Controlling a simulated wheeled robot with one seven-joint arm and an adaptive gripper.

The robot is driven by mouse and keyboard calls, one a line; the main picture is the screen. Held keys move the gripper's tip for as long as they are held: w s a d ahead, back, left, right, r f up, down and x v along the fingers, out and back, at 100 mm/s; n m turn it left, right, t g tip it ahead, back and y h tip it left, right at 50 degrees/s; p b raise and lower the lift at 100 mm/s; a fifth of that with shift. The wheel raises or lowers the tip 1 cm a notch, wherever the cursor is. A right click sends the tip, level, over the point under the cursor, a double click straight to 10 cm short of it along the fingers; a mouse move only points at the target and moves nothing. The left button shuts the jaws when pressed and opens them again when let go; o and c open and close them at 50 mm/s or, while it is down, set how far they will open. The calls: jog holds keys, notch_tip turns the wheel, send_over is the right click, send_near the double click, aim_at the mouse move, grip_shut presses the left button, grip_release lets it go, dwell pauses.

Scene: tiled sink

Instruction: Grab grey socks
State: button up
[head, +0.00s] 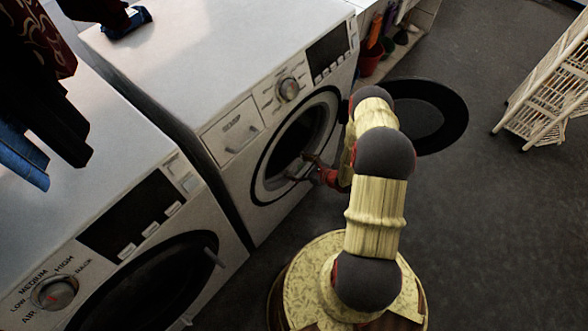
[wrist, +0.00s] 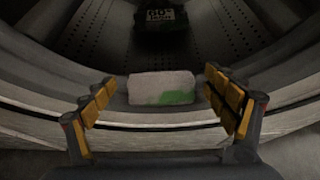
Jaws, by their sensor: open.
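A pale grey rolled bundle with a green patch, which looks like the grey socks (wrist: 160,86), lies at the front lip of the washer drum in the wrist view. My gripper (wrist: 159,80) is open, its yellow-padded fingers to the left and right of the bundle with gaps on both sides. In the head view my gripper (head: 306,168) is at the round door opening of the far washing machine (head: 225,85). The bundle cannot be made out in the head view.
A dark item with pale lettering (wrist: 160,18) lies deeper in the drum. The near washing machine (head: 110,220) stands to the left. A white rack (head: 550,95) stands on the open floor at right.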

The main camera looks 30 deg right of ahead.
jog(key=shift+x, duration=0.95)
jog(key=shift+d, duration=0.1)
jog(key=shift+c, duration=0.4)
jog(key=c, duration=1.1)
jog(key=shift+c, duration=0.4)
